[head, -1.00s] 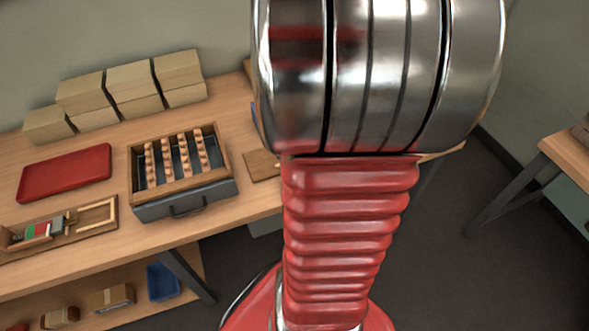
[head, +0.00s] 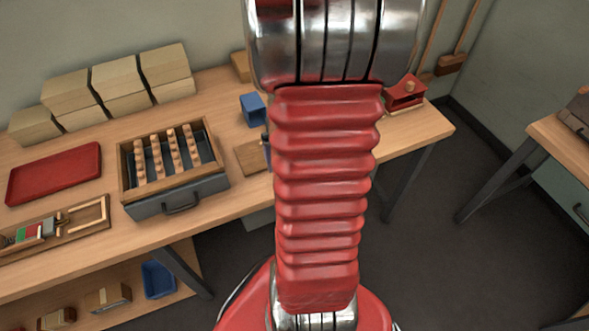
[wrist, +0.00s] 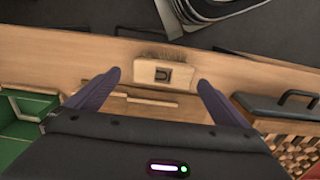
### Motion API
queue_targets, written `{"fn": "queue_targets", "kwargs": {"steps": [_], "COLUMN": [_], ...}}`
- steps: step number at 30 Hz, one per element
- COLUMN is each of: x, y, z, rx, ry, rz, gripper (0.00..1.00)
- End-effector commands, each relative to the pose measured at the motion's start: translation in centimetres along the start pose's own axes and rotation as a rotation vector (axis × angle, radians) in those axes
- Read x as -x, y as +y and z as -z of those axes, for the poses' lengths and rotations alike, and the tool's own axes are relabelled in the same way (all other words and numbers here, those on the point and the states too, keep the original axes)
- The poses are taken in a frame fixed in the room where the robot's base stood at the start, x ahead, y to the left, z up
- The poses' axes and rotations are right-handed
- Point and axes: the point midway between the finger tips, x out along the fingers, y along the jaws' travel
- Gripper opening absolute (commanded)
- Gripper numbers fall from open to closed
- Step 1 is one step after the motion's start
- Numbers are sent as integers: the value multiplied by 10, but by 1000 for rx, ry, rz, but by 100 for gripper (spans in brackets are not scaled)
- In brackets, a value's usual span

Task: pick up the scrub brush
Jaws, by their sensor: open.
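The scrub brush (wrist: 152,72) appears to be the pale wooden block with dark bristles along one side and a dark square recess, lying near the table's edge in the wrist view. My gripper (wrist: 158,77) is open, with its two purple fingers apart and the block seen between and just beyond their tips. I see no contact, and the height of the fingers above the table is hard to tell. In the head view my arm hides the brush and most of the gripper.
A grey drawer unit (head: 178,198) with rows of pegs stands beside the brush; it also shows in the wrist view (wrist: 270,107). A green box (wrist: 28,105) stands on the other side. A thin wooden board (head: 250,158), blue bin (head: 253,109) and red fixture (head: 405,93) share the bench.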

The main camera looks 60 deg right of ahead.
Motion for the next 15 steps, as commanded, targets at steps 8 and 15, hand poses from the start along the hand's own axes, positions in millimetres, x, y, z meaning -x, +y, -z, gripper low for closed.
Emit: {"fn": "queue_targets", "kwargs": {"steps": [8, 15], "x": [-4, -33], "y": [-1, -6], "z": [0, -1], "rx": [0, 0], "ry": [-1, -4], "rz": [0, 1], "gripper": [100, 100]}}
